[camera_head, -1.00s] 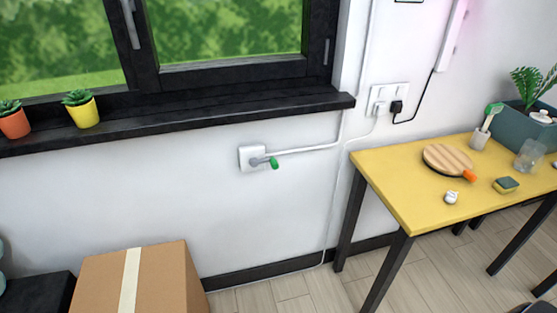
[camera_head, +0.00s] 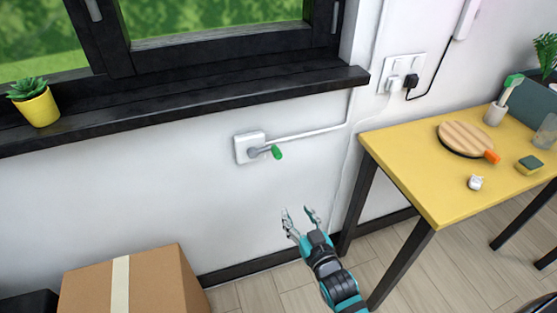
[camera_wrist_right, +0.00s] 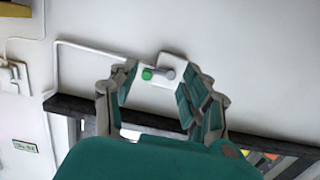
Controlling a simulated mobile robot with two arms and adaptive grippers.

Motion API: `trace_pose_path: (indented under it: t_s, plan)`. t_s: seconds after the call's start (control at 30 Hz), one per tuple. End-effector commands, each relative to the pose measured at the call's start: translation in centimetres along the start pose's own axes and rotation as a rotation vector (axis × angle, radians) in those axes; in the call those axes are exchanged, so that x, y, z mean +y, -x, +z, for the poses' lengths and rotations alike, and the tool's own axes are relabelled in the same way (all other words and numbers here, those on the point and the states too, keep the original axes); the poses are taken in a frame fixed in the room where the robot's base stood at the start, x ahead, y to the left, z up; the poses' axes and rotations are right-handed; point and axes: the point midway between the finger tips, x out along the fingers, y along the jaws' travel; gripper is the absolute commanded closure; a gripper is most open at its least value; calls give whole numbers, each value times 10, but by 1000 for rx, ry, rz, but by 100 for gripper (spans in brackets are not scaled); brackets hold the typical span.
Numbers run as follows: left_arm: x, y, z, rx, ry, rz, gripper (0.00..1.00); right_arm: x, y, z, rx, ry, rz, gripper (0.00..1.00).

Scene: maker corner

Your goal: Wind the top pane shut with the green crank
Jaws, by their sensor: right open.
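The green crank (camera_head: 277,152) is a short grey arm with a green knob on a white wall box (camera_head: 249,147) below the window sill. It also shows in the right wrist view, where the green knob (camera_wrist_right: 147,74) appears between my open fingers, with a gap to them. My right gripper (camera_head: 299,213) is open and empty, below and slightly right of the crank, apart from it. The dark window frame (camera_head: 225,54) shows above, with only its lower part in view; the top pane is not in view. My left gripper is not in view.
A yellow table (camera_head: 412,181) stands to the right with a round wooden board (camera_head: 466,138), a sponge (camera_head: 529,165) and other small items. A cardboard box (camera_head: 160,282) stands at lower left. The black sill (camera_head: 200,107) juts out above the crank. The wall around the crank is clear.

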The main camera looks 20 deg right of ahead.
Motion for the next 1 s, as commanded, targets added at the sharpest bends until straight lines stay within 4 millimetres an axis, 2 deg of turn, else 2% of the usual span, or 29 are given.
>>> trace_pose_path:
  t_s: [0.03, 0.1, 0.2, 0.37, 0.8, 1.0]
  plan:
    - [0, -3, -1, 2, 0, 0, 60, 3, 1, -22, 51, -2, 7, 52]
    - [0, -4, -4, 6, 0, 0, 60, 5, 2, -43, 94, -2, 13, 52]
    - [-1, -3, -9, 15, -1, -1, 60, 7, 0, -57, 122, -3, 17, 52]
    - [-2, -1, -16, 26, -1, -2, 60, 7, -20, -62, 127, -3, 17, 52]
    - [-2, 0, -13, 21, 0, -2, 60, 8, -116, -73, 124, -3, 17, 52]
    - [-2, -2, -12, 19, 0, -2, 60, 9, -150, -76, 123, -4, 17, 52]
